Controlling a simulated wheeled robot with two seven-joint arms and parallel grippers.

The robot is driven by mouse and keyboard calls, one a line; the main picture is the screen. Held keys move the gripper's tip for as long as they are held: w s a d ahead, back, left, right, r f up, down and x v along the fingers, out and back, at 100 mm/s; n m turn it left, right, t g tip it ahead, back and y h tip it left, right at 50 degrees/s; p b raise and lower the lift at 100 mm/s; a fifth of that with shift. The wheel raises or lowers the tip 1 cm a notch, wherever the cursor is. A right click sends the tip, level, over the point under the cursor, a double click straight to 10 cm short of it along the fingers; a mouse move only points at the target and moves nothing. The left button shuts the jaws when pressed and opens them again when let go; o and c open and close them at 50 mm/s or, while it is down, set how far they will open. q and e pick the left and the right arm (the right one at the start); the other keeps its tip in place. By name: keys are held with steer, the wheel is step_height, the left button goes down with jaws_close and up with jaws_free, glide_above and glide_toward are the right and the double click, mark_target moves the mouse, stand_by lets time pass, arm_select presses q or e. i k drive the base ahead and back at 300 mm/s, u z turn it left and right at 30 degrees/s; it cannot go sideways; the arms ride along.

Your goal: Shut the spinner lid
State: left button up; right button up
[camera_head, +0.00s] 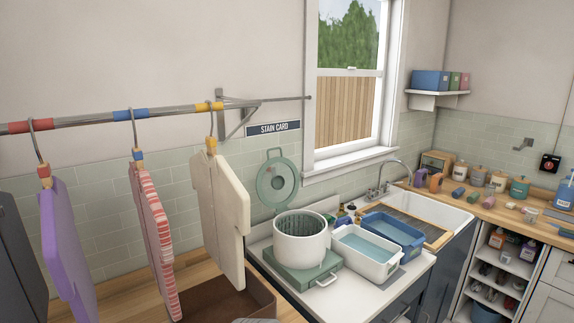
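The spinner (301,246) is a white round tub with a perforated inner drum, set on a green base on the white counter. Its green round lid (262,187) stands open, raised upright behind the tub near the tiled wall. The lid has a ring-shaped centre and a small handle at its top. The open mouth of the tub faces up; the tub's floor is hidden. Neither of my grippers can be made out in this view.
A brown tray (262,295) lies in front.

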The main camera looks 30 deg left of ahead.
mark_target(283, 204)
steer(key=z, duration=0.65)
steer(key=i, duration=0.7)
steer(key=u, duration=2.25)
steer(key=i, duration=0.5)
steer(key=u, duration=1.35)
steer(key=k, duration=0.65)
